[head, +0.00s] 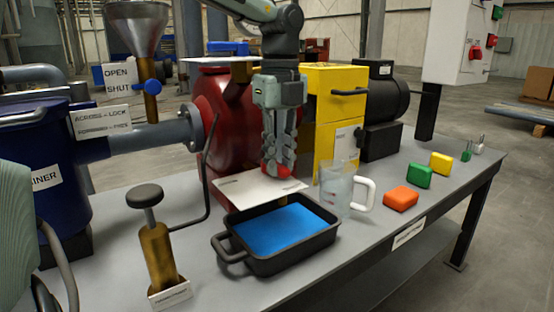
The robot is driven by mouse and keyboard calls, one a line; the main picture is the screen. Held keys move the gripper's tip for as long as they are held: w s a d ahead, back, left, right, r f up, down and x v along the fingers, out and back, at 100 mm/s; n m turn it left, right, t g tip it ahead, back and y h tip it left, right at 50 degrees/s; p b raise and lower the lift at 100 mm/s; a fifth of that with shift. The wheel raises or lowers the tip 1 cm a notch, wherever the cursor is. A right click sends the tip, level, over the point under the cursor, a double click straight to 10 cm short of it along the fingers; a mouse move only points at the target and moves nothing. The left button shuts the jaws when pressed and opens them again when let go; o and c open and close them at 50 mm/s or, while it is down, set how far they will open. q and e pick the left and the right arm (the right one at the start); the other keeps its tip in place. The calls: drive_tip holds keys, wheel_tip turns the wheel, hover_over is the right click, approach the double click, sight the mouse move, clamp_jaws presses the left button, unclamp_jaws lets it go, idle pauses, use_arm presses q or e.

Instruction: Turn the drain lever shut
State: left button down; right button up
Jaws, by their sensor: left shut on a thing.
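My left gripper (277,168) reaches down from the top in front of the red pump body (222,105). Its fingers are shut on a small red grip (284,172), which looks like the end of the drain lever. The fingers hide most of the lever, so I cannot tell its angle. A pale plate (243,189) lies just below the fingertips. A bit of brass (283,201) shows under this plate, above a black tray (292,265) holding blue liquid (276,229). My right gripper is not in view.
A clear jug (336,188) stands close right of the tray. Orange (400,198), green (419,176) and yellow (441,163) blocks lie farther right. A brass plunger (157,252) stands at front left. A blue valve handle (147,87) sits beside an OPEN/SHUT sign (117,77).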

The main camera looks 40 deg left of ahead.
sight(280, 165)
use_arm(q)
drive_tip(key=shift+w+r, duration=0.1)
drive_tip(key=shift+w, duration=0.05)
idle(0.4)
drive_tip(key=c, duration=1.4)
unclamp_jaws()
wheel_tip(280, 165, up, 12)
